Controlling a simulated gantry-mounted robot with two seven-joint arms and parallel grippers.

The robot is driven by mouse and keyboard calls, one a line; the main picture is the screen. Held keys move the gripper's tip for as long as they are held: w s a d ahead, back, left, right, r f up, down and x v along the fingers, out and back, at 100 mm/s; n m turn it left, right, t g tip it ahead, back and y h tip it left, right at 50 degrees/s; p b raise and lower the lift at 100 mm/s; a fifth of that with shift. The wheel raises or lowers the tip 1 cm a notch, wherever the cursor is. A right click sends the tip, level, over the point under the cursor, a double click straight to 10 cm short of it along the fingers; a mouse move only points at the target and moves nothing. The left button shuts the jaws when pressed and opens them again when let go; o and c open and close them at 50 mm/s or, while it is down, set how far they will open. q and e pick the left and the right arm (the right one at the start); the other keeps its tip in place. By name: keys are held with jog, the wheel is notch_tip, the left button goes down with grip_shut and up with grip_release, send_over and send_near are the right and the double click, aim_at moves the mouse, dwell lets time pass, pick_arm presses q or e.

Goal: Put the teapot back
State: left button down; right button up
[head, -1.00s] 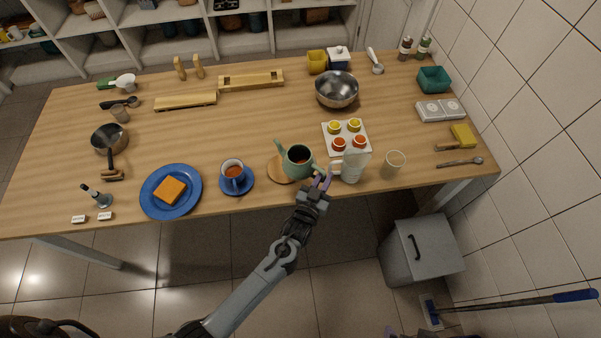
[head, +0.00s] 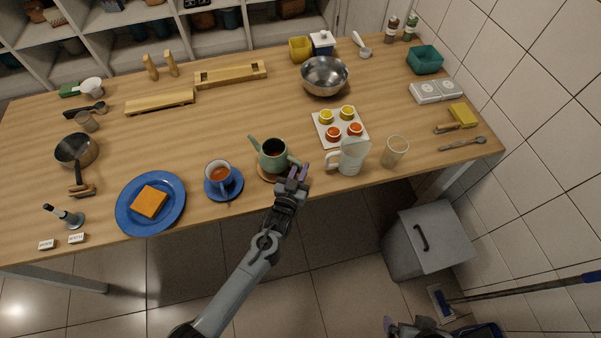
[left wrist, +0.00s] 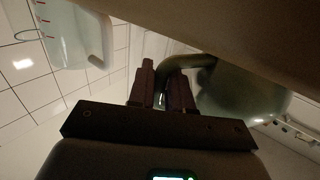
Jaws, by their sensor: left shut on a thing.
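The green teapot (head: 273,156) holds a reddish-brown liquid and stands upright over the round wooden trivet (head: 262,175) near the table's front edge. Only a thin rim of the trivet shows; I cannot tell whether the teapot touches it. My left gripper (head: 298,174) is shut on the teapot's handle, on its right side. In the left wrist view, the dark fingers of my left gripper (left wrist: 162,88) close around the handle, and the teapot's body (left wrist: 240,98) is to the right. Part of my right gripper (head: 395,326) shows at the bottom edge, away from the table; its jaws are unclear.
A blue saucer with a cup of tea (head: 220,175) stands close left of the teapot. A measuring jug (head: 351,157) and a clear glass (head: 395,152) stand to the right. A white tray of small cups (head: 323,127) lies behind. A blue plate (head: 130,216) is farther left.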

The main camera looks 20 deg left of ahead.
pick_arm(q)
jog(key=shift+f, duration=0.1)
jog(key=shift+f, duration=0.1)
jog(key=c, duration=1.5)
grip_release()
jog(key=shift+f, duration=0.15)
jog(key=o, duration=0.4)
jog(key=shift+o, duration=0.2)
